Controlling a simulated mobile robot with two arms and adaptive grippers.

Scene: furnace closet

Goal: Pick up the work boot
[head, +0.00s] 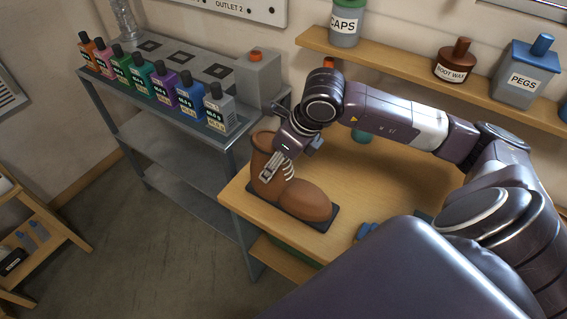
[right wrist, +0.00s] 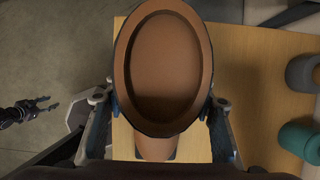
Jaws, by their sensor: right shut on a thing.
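The brown work boot (head: 292,191) stands upright on a dark flat base at the left end of the wooden table, toe toward the lower right. My right gripper (head: 275,172) reaches down from above and is shut on the boot's shaft. In the right wrist view the boot's oval opening (right wrist: 165,75) faces the camera, with a finger on each side of it. I cannot tell any gap under the boot. My left gripper (right wrist: 42,106) shows small at the left of the right wrist view, fingers apart and empty, away from the boot.
The wooden table (head: 234,203) carries a teal container (right wrist: 300,141) and a grey one (right wrist: 304,73). A metal rack (head: 155,134) with a row of bottles stands left of it. A wall shelf (head: 390,56) with jars hangs behind. Floor (head: 130,245) is open at the lower left.

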